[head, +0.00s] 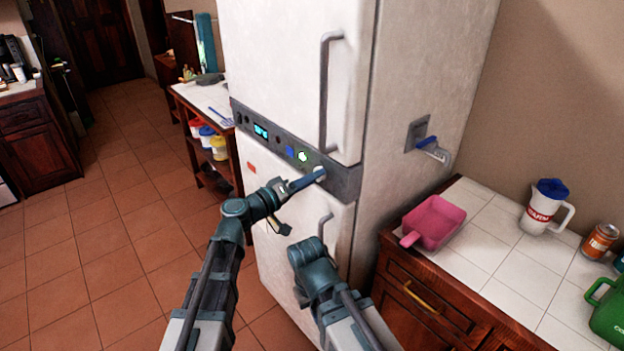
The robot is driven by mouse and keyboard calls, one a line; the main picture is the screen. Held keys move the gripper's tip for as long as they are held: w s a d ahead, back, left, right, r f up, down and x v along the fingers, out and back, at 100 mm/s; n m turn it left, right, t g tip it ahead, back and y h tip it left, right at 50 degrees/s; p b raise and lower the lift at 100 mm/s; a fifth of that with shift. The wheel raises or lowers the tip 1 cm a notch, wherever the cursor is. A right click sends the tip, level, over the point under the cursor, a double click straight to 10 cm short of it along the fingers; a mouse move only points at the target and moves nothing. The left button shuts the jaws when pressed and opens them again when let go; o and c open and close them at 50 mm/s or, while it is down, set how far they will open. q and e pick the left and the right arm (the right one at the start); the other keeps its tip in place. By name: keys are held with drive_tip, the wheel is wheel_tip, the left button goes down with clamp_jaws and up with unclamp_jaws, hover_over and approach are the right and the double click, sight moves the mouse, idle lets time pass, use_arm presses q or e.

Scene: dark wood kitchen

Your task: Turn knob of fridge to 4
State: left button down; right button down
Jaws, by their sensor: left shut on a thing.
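The white fridge (290,70) stands in the middle of the head view, with a dark control panel (270,137) between its upper and lower doors. The light round knob (319,173) is at the right end of the panel. My left gripper (314,178) reaches up to the knob and is shut on it, hiding part of it. The number that the knob points to is too small to read. My right arm (318,275) is in front of the lower door, and its fingertips are hidden from view.
A grey upper door handle (325,90) and a lower handle (324,228) are close to the panel. At right, a tiled counter (490,235) holds a pink dustpan (434,222), a white jug (545,208) and a can (600,241). Open tiled floor (110,240) lies at left.

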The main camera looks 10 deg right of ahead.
use_arm(q)
drive_tip(key=shift+f+m, duration=0.15)
drive_tip(key=shift+m, duration=5.65)
drive_tip(key=shift+c, duration=1.9)
unclamp_jaws()
drive_tip(key=shift+a, duration=0.1)
drive_tip(key=shift+w, duration=0.1)
drive_tip(key=v, duration=1.3)
drive_tip(key=shift+s+a, duration=0.3)
